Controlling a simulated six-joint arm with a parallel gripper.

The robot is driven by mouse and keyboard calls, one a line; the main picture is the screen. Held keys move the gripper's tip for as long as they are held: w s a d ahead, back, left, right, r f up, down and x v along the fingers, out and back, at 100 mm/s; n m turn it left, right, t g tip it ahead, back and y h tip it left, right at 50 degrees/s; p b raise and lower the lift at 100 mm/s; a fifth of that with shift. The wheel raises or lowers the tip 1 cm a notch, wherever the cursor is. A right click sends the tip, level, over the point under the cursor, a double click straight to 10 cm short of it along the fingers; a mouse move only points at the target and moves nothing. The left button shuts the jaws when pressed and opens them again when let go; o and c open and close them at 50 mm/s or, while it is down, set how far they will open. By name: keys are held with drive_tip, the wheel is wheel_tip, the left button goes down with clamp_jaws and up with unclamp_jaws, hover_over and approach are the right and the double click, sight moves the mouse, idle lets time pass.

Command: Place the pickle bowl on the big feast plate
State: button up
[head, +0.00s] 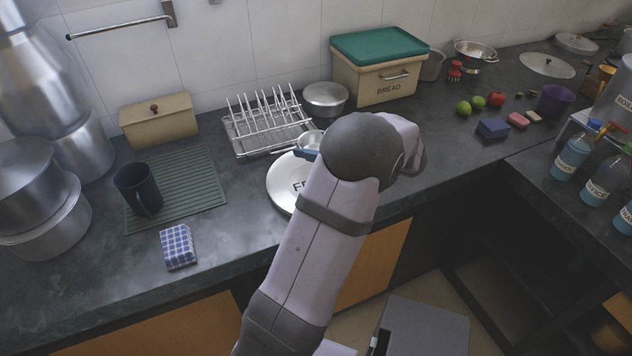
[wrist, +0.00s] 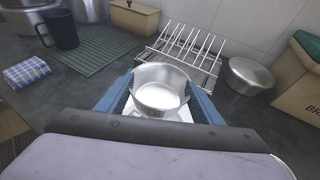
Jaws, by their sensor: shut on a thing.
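The pickle bowl is a small steel bowl (wrist: 158,96), upright between the blue fingers of my gripper (wrist: 160,84) in the wrist view. My gripper is shut on it. In the head view the bowl (head: 309,138) shows only in part, beside a blue finger and behind my arm. The big feast plate (head: 283,186) is a round steel plate with dark lettering starting "FE", lying on the counter. My arm hides its right part. The bowl appears over the plate's far side; I cannot tell whether they touch.
A wire dish rack (head: 268,125) and a steel pot (head: 325,98) stand just behind. A cream bread bin (head: 377,78) with a green lid is behind right. A dark mug (head: 138,190) on a ribbed mat (head: 196,185) and a checked cloth (head: 178,246) lie left.

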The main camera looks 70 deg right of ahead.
drive_tip(key=shift+f+p, duration=0.35)
drive_tip(key=shift+f, duration=4.65)
drive_tip(key=shift+f, duration=0.2)
drive_tip(key=o, duration=1)
drive_tip(key=shift+o, duration=0.2)
drive_tip(key=shift+r, duration=0.1)
drive_tip(key=shift+r, duration=0.15)
drive_tip(key=shift+b+v, duration=0.6)
drive_tip(key=shift+v, duration=3.15)
